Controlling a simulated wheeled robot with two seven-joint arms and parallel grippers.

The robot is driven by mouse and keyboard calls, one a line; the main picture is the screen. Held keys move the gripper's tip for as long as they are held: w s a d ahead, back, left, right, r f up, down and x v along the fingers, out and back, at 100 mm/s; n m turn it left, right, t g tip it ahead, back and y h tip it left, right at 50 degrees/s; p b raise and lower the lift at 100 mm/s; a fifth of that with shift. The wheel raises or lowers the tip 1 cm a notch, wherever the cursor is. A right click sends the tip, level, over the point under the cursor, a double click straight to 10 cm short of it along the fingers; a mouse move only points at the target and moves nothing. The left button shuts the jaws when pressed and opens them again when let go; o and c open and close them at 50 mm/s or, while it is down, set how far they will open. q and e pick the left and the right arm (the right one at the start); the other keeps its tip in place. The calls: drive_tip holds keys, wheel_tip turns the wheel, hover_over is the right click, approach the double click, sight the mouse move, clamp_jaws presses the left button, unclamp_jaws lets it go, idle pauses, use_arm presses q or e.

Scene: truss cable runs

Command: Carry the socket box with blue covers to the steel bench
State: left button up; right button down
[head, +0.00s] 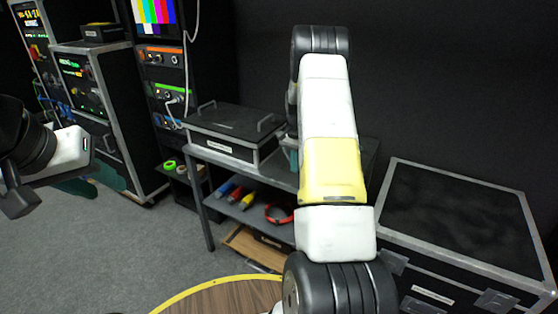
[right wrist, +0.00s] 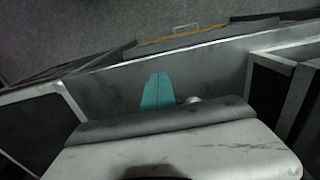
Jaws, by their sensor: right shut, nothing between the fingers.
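I cannot make out a socket box with blue covers in either view. A dark metal-framed bench (head: 205,225) stands in the middle of the head view, with a lower shelf. My right arm crosses in front of it. My right gripper (right wrist: 157,92) shows in the right wrist view with its teal fingers together and empty, over a grey surface. In the head view most of it is hidden behind the arm. My left gripper (head: 92,181) is at the left edge, its teal fingers apart and nothing seen between them, in front of the equipment racks.
A black case with handles (head: 235,133) sits on the bench top. Coloured tools (head: 240,197) lie on its shelf, and a wooden tray (head: 252,248) is below. A large black flight case (head: 455,215) stands right. A round wooden table (head: 225,298) is in front. Carpet at left is clear.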

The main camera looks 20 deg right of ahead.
wheel_tip(320, 180, up, 8)
drive_tip(key=shift+r, duration=0.15)
idle(0.5)
drive_tip(key=s+a+r+n+t+y, duration=0.1)
drive_tip(key=s+a+r+n+t, duration=0.15)
drive_tip(key=s+a+r, duration=0.6)
drive_tip(key=s+a+r+n+t, duration=0.1)
drive_tip(key=s+a+r+n, duration=0.4)
drive_tip(key=r, duration=0.6)
drive_tip(key=s+a+n+t, duration=0.1)
drive_tip(key=s+a, duration=0.2)
drive_tip(key=s, duration=0.6)
drive_tip(key=s+a+n+t+y, duration=0.1)
drive_tip(key=s+a, duration=0.3)
drive_tip(key=s, duration=0.6)
drive_tip(key=shift+r+n+t, duration=0.35)
drive_tip(key=shift+n, duration=0.2)
